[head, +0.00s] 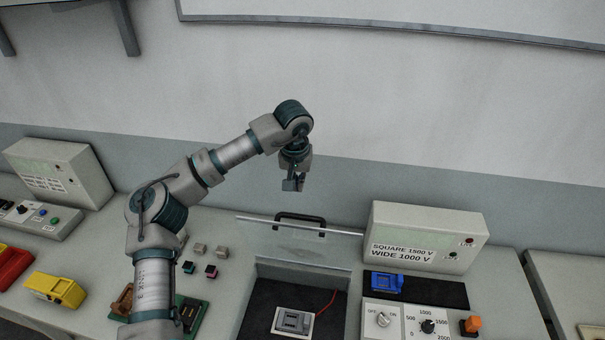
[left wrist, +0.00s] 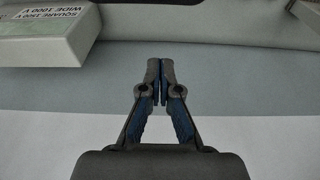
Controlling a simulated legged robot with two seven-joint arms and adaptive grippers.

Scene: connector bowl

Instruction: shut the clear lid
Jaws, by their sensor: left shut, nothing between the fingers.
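The clear lid (head: 290,241) stands raised at the back of a dark recessed box (head: 262,305) in the bench, in the head view. A black handle (head: 300,217) shows at its upper edge. Inside the box sits a grey socket block (head: 293,321) with a red wire. My left gripper (head: 293,186) is above and behind the lid, apart from it, in front of the wall. In the left wrist view its fingertips (left wrist: 159,75) are together with nothing between them. The lid is not visible in the left wrist view. My right gripper is not in view.
A white box labelled "SQUARE 1500 V, WIDE 1000 V" (head: 424,236) stands right of the lid. A blue connector (head: 386,283) and a dial panel (head: 408,321) are in front of it. Small blocks (head: 211,271) and a yellow part (head: 56,289) lie to the left.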

